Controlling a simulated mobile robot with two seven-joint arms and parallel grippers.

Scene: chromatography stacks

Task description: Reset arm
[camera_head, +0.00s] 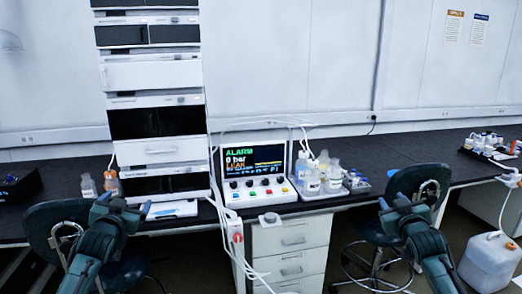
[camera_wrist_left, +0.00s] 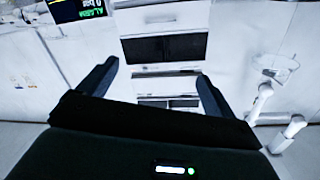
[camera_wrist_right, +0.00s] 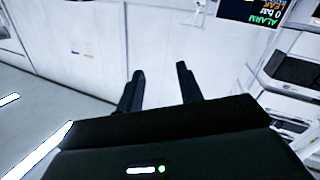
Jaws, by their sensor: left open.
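My left gripper (camera_head: 122,204) is raised at the left of the head view, in front of the bench and the instrument stack. In the left wrist view (camera_wrist_left: 158,70) its two fingers are wide apart with nothing between them. My right gripper (camera_head: 394,203) is raised at the right of the head view, in front of a chair. In the right wrist view (camera_wrist_right: 160,72) its fingers are apart, less widely than the left ones, and empty. The tall white instrument stack (camera_head: 150,75) stands on the bench. Beside it a control box (camera_head: 262,190) shows an alarm and leak message.
A tray of bottles (camera_head: 320,194) stands right of the control box. Two small bottles (camera_head: 88,185) stand left of the stack. Dark chairs (camera_head: 50,222) stand before the bench at both sides. A white jug (camera_head: 490,262) is on the floor at right. White cables hang in front of the drawers (camera_head: 292,240).

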